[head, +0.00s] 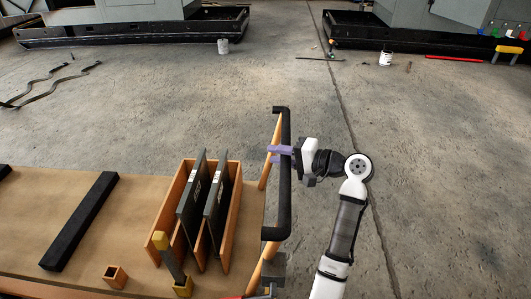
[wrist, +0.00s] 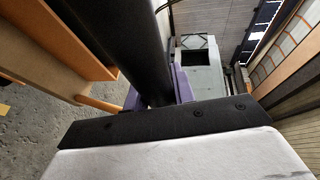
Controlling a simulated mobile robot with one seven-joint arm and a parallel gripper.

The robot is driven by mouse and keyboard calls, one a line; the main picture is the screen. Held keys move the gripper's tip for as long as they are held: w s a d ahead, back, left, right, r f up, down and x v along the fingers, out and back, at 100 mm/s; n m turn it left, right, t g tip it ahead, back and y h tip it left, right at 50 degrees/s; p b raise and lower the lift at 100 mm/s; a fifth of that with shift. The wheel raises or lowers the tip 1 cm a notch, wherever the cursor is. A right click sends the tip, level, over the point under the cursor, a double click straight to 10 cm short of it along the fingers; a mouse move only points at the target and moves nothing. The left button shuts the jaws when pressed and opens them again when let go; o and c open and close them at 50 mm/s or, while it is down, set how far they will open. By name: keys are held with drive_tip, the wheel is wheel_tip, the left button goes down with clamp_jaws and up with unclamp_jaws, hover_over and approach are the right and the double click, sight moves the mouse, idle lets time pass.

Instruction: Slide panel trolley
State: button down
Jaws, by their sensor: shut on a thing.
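The panel trolley (head: 60,205) is a flat brown bed at the lower left of the head view. Its black push handle (head: 286,180) stands at the right end on orange posts. My gripper (head: 281,154) is at the upper part of this handle, its purple fingers shut around the bar. In the wrist view the black bar (wrist: 120,45) runs between the purple fingers (wrist: 158,90). Two dark panels (head: 190,193) stand upright in an orange slotted rack (head: 233,215) on the bed.
A black bar (head: 80,222) and a small orange box (head: 115,275) lie on the bed, with a yellow-topped tool (head: 168,255) near the rack. Grey cabinets on dark bases (head: 130,32) stand at the back. A white can (head: 386,58) and dark straps (head: 45,85) lie on the floor. The middle floor is clear.

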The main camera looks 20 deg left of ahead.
drive_tip(key=shift+w+d, duration=0.25)
drive_tip(key=shift+d, duration=0.6)
drive_tip(key=shift+w+d, duration=0.2)
drive_tip(key=shift+d, duration=0.65)
drive_tip(key=c, duration=1.2)
unclamp_jaws()
drive_tip(key=shift+o, duration=0.2)
drive_tip(key=shift+d, duration=0.1)
drive_tip(key=b+v, duration=0.3)
drive_tip(key=v, duration=1)
drive_tip(key=shift+d, duration=0.35)
drive_tip(key=shift+r, duration=0.15)
